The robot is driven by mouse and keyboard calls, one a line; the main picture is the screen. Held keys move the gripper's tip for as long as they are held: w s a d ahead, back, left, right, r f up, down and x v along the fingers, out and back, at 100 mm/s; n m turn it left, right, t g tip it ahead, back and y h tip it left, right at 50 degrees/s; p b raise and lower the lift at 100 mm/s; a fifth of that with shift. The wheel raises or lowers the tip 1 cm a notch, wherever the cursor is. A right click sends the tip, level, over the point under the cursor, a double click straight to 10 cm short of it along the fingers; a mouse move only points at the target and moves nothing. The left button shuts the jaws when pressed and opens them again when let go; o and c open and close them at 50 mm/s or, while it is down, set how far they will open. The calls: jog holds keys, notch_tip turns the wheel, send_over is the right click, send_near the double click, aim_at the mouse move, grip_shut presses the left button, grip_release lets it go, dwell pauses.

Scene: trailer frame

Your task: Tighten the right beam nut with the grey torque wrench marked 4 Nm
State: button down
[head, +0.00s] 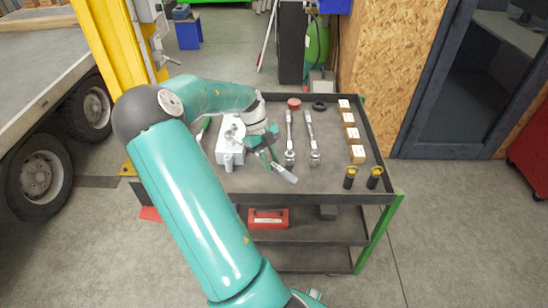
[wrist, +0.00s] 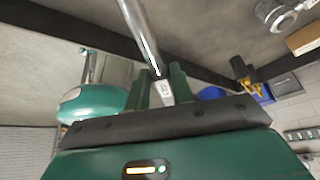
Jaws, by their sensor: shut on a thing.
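My gripper (head: 268,152) is above the left half of a dark tool trolley (head: 330,196). It is shut on a wrench with a grey end (head: 285,174), which sticks out down and to the right. In the wrist view, a shiny metal shaft (wrist: 140,30) runs up from between the dark green fingers (wrist: 162,90). A small pale label sits between the fingers; its marking is too small to read. Two other silver wrenches, a left one (head: 289,133) and a right one (head: 311,133), lie on the trolley top. I cannot make out the right beam nut in either view.
A silver box (head: 229,150) stands under my arm. Small cardboard boxes (head: 350,133) line the trolley's right side, with two black-and-yellow items (head: 349,178) in front. A yellow post (head: 108,45) and a wheeled trailer (head: 42,50) are at the left.

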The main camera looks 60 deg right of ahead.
jog(key=shift+w+a+m, duration=0.25)
jog(key=shift+a+m, duration=0.05)
jog(key=shift+a, duration=0.25)
jog(key=a+m, duration=0.1)
jog(key=w+a+y, duration=0.1)
jog(key=a, duration=0.1)
jog(key=shift+w+m+t, duration=0.2)
jog(key=shift+m+t, duration=0.1)
jog(key=shift+m, duration=0.1)
jog(key=shift+w+a+m+y, duration=0.2)
jog(key=shift+w+a+m, duration=0.25)
jog(key=shift+a, duration=0.25)
jog(key=shift+w+a+m+y, duration=0.2)
jog(key=shift+w+a+m, duration=0.25)
jog(key=shift+a, duration=0.2)
jog(key=shift+w+a+m+t+y, duration=0.3)
jog(key=shift+w+a+m+t, duration=0.2)
jog(key=shift+w+a+m, duration=0.5)
jog(key=shift+w+a, duration=0.2)
jog(key=shift+a, duration=0.05)
